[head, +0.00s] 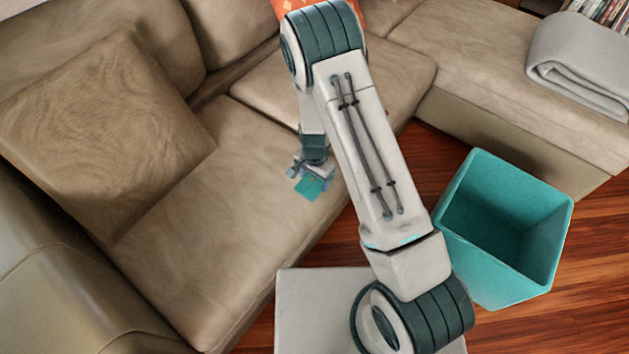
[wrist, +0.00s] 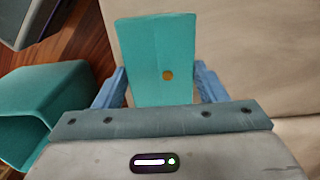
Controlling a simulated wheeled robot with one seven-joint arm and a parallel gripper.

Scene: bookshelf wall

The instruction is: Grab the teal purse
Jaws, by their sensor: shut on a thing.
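The teal purse (wrist: 160,45) is a flat teal piece with a small round gold clasp in the wrist view. It lies between the two blue fingers of my gripper (wrist: 162,86), which are shut on its sides. In the head view the purse (head: 309,187) is a small teal patch at the end of my arm, over the front of the sofa seat. My gripper (head: 308,172) shows just above it there, partly hidden by my arm. I cannot tell whether the purse touches the seat cushion.
A beige sofa (head: 225,215) fills the left and back, with a large pillow (head: 105,130). A teal open bin (head: 505,225) stands on the wood floor at right. A folded grey blanket (head: 580,65) lies on the sofa's right section. An orange item (head: 349,10) is partly hidden by my arm.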

